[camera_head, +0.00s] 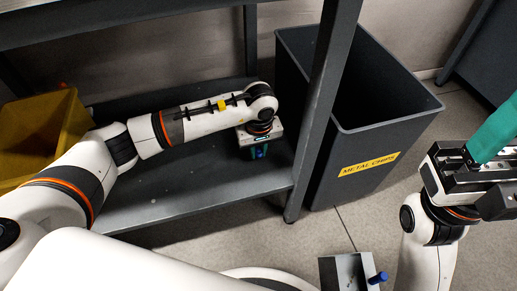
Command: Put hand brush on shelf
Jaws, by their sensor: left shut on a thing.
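My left gripper (258,152) reaches in over the lower shelf (190,203) of a grey metal rack and points down near the shelf's right end. My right gripper (494,134) is at the right edge, outside the rack, with a broad teal finger showing. Its tips run out of the picture.
A yellow bin (42,132) stands on the shelf's left end. The rack's front post (322,110) rises right of my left gripper. A tall, dark open bin labelled "METAL CHIPS" (375,125) stands beside it. A grey box with a blue knob (345,273) shows at the bottom.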

